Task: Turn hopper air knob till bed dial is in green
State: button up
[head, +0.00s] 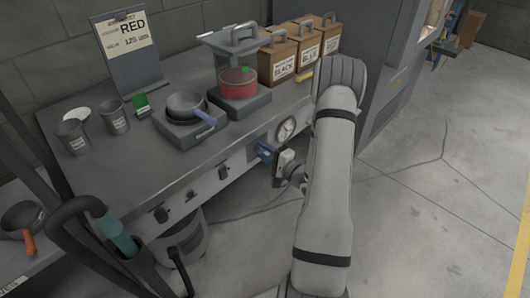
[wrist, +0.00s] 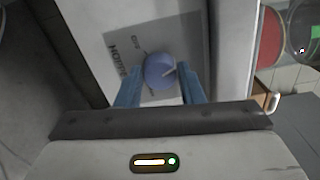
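A round blue-grey knob (wrist: 160,72) with a pale pointer line sits on a labelled plate (wrist: 118,48) in the wrist view. The label is only partly readable. My gripper (wrist: 160,84) has its two blue fingers on either side of the knob, with a small gap at each side; I cannot tell how deep they reach. In the head view my gripper (head: 264,152) is at the bench's front panel, and the knob is hidden there. A round white dial (head: 286,130) is on that panel just right of my gripper; its needle and colour zones are too small to read.
A grey cabinet (head: 388,75) stands right; floor beyond is open.

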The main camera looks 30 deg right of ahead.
jog(key=o, duration=0.4)
jog(key=v, duration=0.7)
jog(key=shift+s+d, duration=0.15)
jog(key=shift+s, duration=0.2)
